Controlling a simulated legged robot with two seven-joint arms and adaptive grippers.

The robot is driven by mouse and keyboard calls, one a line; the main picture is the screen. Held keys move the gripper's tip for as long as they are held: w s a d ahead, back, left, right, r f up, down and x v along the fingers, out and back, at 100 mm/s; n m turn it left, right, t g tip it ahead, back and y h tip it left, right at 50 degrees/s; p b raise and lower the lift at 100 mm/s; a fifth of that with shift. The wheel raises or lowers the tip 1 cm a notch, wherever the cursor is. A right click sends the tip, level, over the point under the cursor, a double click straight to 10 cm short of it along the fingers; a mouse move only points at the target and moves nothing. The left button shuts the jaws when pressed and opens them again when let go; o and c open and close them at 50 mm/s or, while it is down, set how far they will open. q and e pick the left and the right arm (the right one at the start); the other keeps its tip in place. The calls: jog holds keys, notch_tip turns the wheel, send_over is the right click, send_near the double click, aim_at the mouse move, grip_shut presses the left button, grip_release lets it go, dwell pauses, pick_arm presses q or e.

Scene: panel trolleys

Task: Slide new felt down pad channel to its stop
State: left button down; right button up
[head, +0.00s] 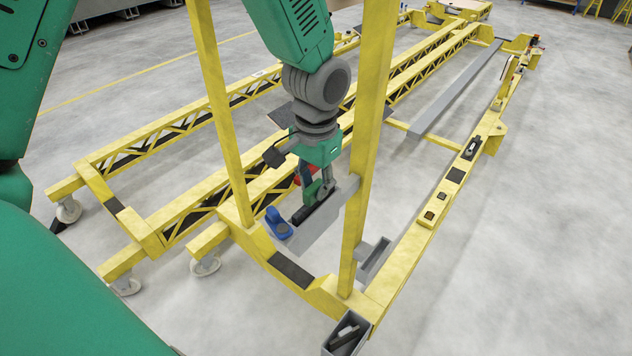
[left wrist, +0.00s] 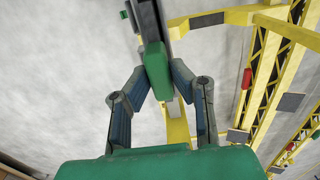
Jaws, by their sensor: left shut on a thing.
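My left gripper (head: 320,195) comes down from above between two yellow posts. It is shut on the new felt (head: 315,211), a dark strip with a green part between the fingers. In the left wrist view the fingers (left wrist: 160,85) close on this green part (left wrist: 157,68), and the dark strip (left wrist: 149,20) runs away from it. The felt lies along the grey pad channel (head: 325,225); I cannot tell how deep it sits. A blue piece (head: 278,224) is at the channel's left end. My right gripper is not in view.
Yellow posts stand left (head: 222,110) and right (head: 368,130) of my arm. A grey tray (head: 374,262) and an open grey box (head: 346,335) are on the frame at the lower right. A long grey bar (head: 455,92) lies behind. Bare floor is at the right.

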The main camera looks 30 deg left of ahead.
pick_arm(q)
jog(key=shift+f, duration=0.75)
jog(key=c, duration=1.3)
grip_release()
jog(key=shift+c, duration=0.2)
jog(key=shift+r, duration=0.1)
jog(key=shift+r, duration=0.2)
notch_tip(320, 180, up, 11)
jog(key=shift+d+r, duration=0.15)
jog(key=shift+r, duration=0.05)
